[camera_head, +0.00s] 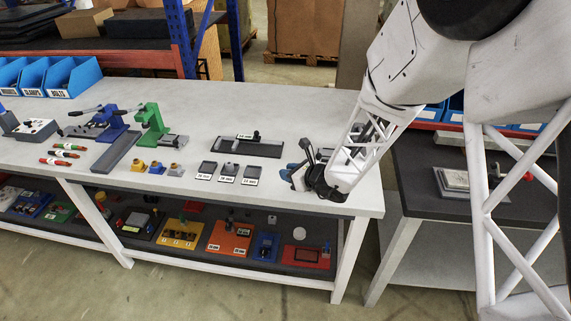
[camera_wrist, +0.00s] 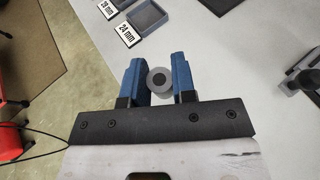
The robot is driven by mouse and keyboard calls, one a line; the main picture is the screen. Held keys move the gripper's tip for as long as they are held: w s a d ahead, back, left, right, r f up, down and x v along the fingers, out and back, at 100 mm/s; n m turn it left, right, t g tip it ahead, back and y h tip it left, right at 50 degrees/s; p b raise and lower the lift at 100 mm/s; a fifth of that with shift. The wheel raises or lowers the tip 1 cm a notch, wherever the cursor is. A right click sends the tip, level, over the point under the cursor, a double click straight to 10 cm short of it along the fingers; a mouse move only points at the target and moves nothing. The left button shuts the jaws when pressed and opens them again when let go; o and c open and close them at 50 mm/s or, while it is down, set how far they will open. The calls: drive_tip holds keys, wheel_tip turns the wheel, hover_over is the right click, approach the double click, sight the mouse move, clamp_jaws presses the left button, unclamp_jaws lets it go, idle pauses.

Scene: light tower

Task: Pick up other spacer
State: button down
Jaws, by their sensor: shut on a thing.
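A small round grey spacer (camera_wrist: 152,74) with a darker centre sits between the blue fingers of my gripper (camera_wrist: 157,68) in the wrist view. The fingers are shut on it, one on each side. The pale table top lies below. In the head view my gripper (camera_head: 296,174) is low over the right end of the white table (camera_head: 330,130). The spacer cannot be made out there.
Small dark trays with size labels stand left of my gripper; the 24 mm tray (camera_wrist: 147,16) looks empty. A long black tray (camera_head: 225,146) lies behind them. Green (camera_head: 150,118) and blue (camera_head: 112,118) lever presses stand further left. The table's front edge is close.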

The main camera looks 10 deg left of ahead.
drive_tip(key=shift+s+d+r, duration=0.1)
drive_tip(key=shift+s+d, duration=0.25)
drive_tip(key=shift+s, duration=0.45)
drive_tip(key=shift+s+d+r, duration=0.1)
drive_tip(key=shift+s+d, duration=0.25)
drive_tip(key=shift+s, duration=0.5)
drive_tip(key=shift+s+d+r, duration=0.1)
drive_tip(key=shift+s+d, duration=0.25)
drive_tip(key=shift+s, duration=0.45)
